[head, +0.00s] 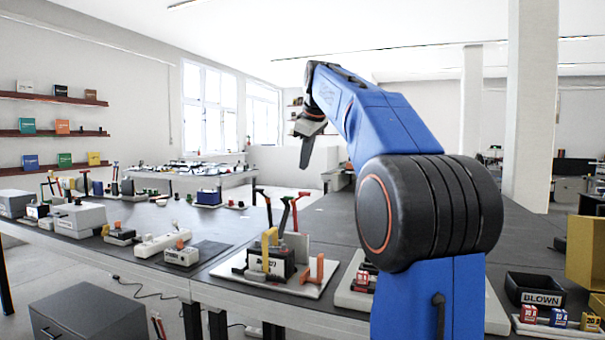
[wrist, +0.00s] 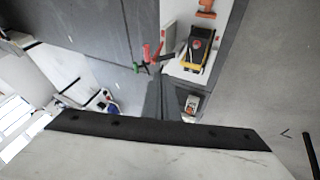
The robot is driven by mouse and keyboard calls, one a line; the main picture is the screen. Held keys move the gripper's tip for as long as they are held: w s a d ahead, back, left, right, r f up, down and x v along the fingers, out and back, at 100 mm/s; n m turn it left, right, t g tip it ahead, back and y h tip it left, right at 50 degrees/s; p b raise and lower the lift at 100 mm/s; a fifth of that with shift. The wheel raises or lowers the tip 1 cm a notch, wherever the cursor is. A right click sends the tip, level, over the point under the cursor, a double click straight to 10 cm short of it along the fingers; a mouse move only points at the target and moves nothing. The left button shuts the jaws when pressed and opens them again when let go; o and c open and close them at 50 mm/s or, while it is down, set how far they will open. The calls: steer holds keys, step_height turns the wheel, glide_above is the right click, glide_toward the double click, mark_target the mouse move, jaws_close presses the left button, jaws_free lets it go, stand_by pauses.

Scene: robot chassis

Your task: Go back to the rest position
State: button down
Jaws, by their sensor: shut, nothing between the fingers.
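My gripper (head: 306,158) hangs from the end of my blue arm in the head view, fingers pointing down. It is above the tables, apart from everything there. In the wrist view the dark fingers (wrist: 156,98) lie together with nothing held between them. My arm hides part of the table behind it.
A white board (head: 272,277) carries a dark block and red and black handles; its yellow-black block also shows in the wrist view (wrist: 196,53). Grey boxes (head: 80,220) stand at the left. A black BLOWN tray (head: 535,288) and coloured fuses (head: 558,316) are at the right.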

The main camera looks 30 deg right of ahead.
steer(key=shift+s+r, duration=0.35)
steer(key=shift+r, duration=0.25)
steer(key=shift+a, duration=0.1)
steer(key=s+a+f+m+y, duration=0.1)
steer(key=s+a+f+m, duration=0.2)
steer(key=s+a+f, duration=1.3)
steer(key=s+a+f+m, duration=0.1)
steer(key=s+a+f, duration=0.1)
steer(key=s+f, duration=0.4)
steer(key=s+a+f+m+g, duration=0.1)
steer(key=s+a+f, duration=0.1)
steer(key=s+f, duration=0.5)
steer(key=s+a+f+m, duration=0.1)
steer(key=s+f, duration=0.5)
steer(key=f, duration=0.9)
steer(key=shift+s+a+y, duration=0.3)
steer(key=shift+a, duration=0.45)
